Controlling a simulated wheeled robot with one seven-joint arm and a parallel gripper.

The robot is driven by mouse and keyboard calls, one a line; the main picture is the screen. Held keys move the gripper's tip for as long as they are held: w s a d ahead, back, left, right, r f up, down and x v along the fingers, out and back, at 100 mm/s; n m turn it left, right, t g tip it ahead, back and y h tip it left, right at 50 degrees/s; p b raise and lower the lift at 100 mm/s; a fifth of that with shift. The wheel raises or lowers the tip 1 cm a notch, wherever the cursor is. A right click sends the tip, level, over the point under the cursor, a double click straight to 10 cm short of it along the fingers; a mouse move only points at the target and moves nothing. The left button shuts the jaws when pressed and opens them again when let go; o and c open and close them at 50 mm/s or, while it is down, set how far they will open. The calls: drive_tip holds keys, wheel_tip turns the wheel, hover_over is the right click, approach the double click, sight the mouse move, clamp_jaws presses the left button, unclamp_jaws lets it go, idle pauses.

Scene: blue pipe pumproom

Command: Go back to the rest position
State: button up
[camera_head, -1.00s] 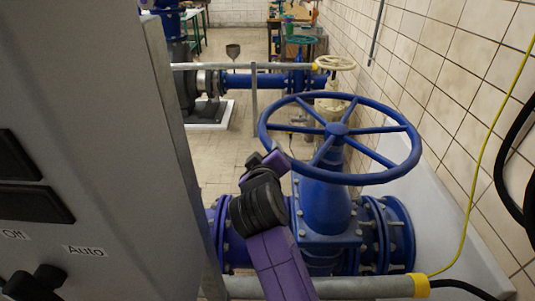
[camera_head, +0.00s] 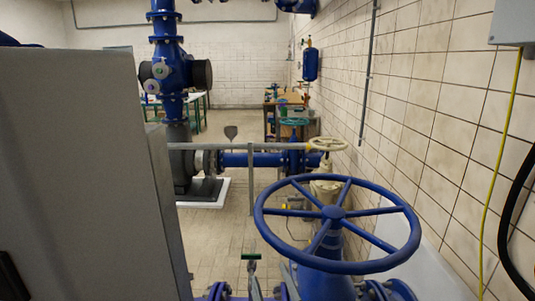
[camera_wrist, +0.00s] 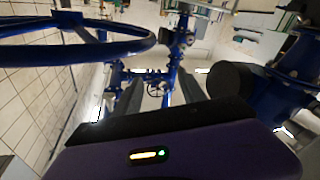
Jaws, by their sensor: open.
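A blue wheel rim (camera_wrist: 75,50) also crosses the upper left of the wrist view, apart from the purple housing.
A grey cabinet (camera_head: 75,170) fills the left of the head view. A grey rail (camera_head: 250,180) and blue pipe (camera_head: 255,159) cross behind the handwheel. A tiled wall (camera_head: 440,120) runs along the right, with a yellow cable (camera_head: 498,150). Bare floor (camera_head: 222,220) shows between cabinet and valve.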

drive_tip(key=s+d+f+m+g+h, duration=0.1)
drive_tip(key=s+d, duration=0.5)
drive_tip(key=s, duration=0.7)
drive_tip(key=s+d+f+m+g+h, duration=0.1)
drive_tip(key=s+d+f, duration=0.4)
drive_tip(key=s, duration=0.9)
drive_tip(key=s+d+f+m+g+h, duration=0.1)
drive_tip(key=s+d+m, duration=0.4)
drive_tip(key=s, duration=0.9)
drive_tip(key=d+f+h, duration=0.1)
drive_tip(key=d+f, duration=0.1)
drive_tip(key=d, duration=0.1)
drive_tip(key=shift+h, duration=0.4)
drive_tip(key=shift+d, duration=0.1)
